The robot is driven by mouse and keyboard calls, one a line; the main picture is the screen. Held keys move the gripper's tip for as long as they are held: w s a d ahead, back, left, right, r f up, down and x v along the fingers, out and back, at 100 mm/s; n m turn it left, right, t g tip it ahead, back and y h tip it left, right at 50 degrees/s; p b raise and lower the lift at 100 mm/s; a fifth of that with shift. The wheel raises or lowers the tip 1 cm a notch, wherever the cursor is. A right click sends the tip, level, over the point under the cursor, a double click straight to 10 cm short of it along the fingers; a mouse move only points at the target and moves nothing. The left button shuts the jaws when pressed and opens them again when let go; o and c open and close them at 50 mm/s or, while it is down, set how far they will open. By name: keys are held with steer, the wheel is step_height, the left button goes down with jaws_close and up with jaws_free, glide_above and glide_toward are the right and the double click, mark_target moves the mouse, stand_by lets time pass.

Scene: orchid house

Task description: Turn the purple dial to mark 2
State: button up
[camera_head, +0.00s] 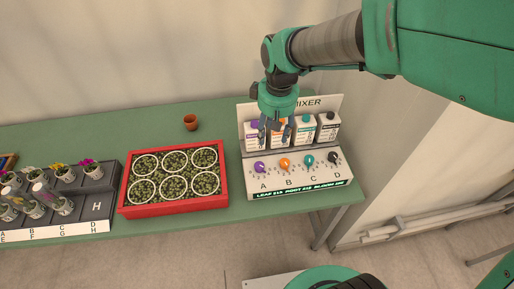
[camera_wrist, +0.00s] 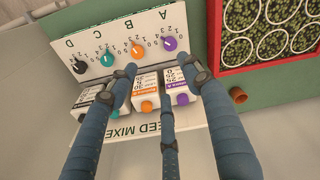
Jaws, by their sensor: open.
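The purple dial (camera_head: 260,167) is the leftmost of the row of dials on the white mixer panel, above the letter A. In the wrist view the purple dial (camera_wrist: 169,43) sits at the right end of the row, with small numbers around it. I cannot tell for certain which mark its pointer faces. My gripper (camera_head: 272,135) hangs over the mixer, in front of the cartons and above the dials. In the wrist view its blue fingers (camera_wrist: 160,78) are spread apart and empty. The purple dial lies just beyond the fingertips, not visibly touched.
Orange (camera_head: 284,164), teal (camera_head: 309,162) and black (camera_head: 333,158) dials continue the row to the right. Cartons with coloured caps stand behind it. A red tray (camera_head: 174,207) of plants is close on the left. A small terracotta pot (camera_head: 190,122) stands behind the tray.

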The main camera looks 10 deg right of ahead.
steer(key=n+g, duration=0.1)
steer(key=n, duration=0.1)
glide_above(259, 165)
step_height(259, 165, down, 8)
steer(key=shift+r+p, duration=0.2)
steer(key=shift+p, duration=0.15)
step_height(259, 165, down, 14)
steer(key=b, duration=0.3)
steer(key=shift+r, duration=0.1)
steer(key=c, duration=1.2)
